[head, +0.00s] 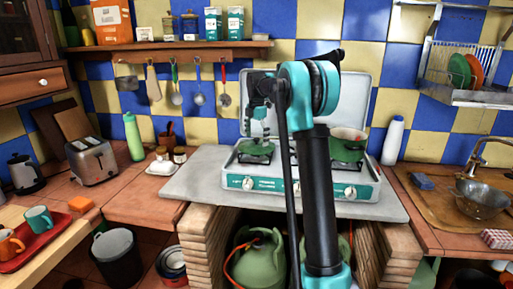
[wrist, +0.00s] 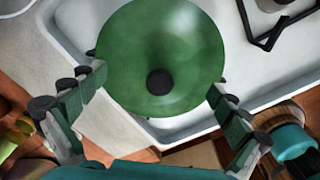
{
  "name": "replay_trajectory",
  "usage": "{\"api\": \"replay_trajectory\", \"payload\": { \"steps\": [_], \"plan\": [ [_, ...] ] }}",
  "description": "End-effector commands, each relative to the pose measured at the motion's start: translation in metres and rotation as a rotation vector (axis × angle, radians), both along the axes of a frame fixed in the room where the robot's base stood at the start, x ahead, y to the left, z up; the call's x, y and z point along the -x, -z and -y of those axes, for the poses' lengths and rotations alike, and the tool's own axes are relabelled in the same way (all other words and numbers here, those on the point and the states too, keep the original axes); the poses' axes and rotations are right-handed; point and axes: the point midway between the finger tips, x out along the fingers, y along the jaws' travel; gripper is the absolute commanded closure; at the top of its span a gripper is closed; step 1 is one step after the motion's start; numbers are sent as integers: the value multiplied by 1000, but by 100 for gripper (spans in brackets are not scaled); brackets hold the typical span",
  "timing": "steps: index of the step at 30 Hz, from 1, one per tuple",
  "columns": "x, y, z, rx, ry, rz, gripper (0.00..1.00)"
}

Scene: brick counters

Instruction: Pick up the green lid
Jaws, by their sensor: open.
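The green lid (wrist: 165,45) is round with a black knob (wrist: 160,82) and fills the upper middle of the wrist view. In the head view the lid (head: 256,152) shows at the left burner of the stove, partly hidden by my gripper; what lies under it is hidden. My gripper (wrist: 157,78) is open, with one finger on each side of the lid's near part. Whether the fingertips touch the lid I cannot tell. In the head view my gripper (head: 256,135) points down above the lid.
The white and teal stove (head: 240,183) stands on a grey slab (head: 190,187). A green pan (head: 347,152) is on its right burner, and the raised stove cover (head: 365,95) stands behind. A white bottle (head: 392,140) is to the right, a green bottle (head: 133,138) to the left.

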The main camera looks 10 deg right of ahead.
Motion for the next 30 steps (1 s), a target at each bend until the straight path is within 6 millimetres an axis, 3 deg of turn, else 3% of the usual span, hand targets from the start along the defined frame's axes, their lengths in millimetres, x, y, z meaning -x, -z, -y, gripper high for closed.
{"api": "replay_trajectory", "payload": {
  "steps": [2, 23, 30],
  "plan": [
    [0, 0, 0, 0, 0, 0, 12],
    [0, 1, 0, 0, 0, -1, 99],
    [0, 2, 0, 0, 0, -1, 100]
  ]
}}
